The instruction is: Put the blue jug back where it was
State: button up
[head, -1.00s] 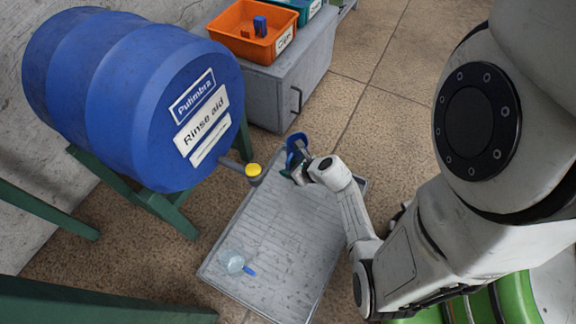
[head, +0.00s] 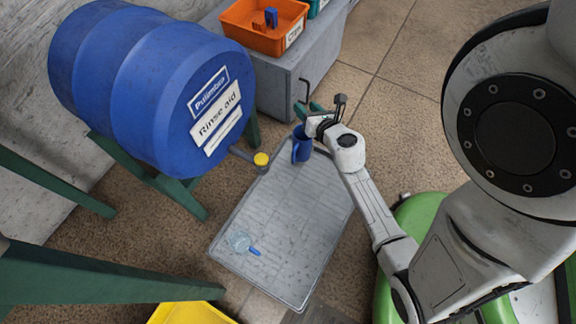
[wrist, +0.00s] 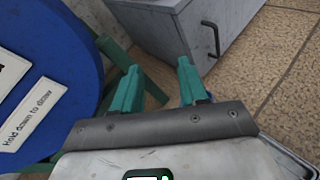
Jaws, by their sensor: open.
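The blue jug (head: 302,144) stands near the far end of the grey ridged tray (head: 262,222) on the floor in the head view. My gripper (head: 315,108) is beyond and slightly above the jug, close to it but apart from it. Its two green fingers are spread with nothing between them in the wrist view (wrist: 158,85). My wrist hides part of the jug's right side in the head view.
A big blue rinse aid drum (head: 150,85) lies on a green stand, with a yellow-capped tap (head: 261,159) over the tray's edge. A clear bottle with a blue tip (head: 241,243) lies on the tray. A grey cabinet (head: 285,80) holds an orange bin (head: 262,25).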

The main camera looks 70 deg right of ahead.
notch_tip(320, 180, up, 7)
jog(key=a+m+g+h, duration=0.15)
jog(key=m+g, duration=0.35)
jog(key=m, duration=1.3)
jog(key=a+f+m+g+y, duration=0.1)
jog(key=a+f+m+y, duration=0.2)
jog(key=a, duration=0.9)
jog(key=s+a+f+m+g+y, duration=0.1)
jog(key=a+f+m+g+y, duration=0.1)
jog(key=a+y, duration=0.7)
jog(key=a+f, duration=0.1)
jog(key=a, duration=0.2)
jog(key=shift+a+m+g, duration=0.3)
jog(key=shift+a+m, duration=0.1)
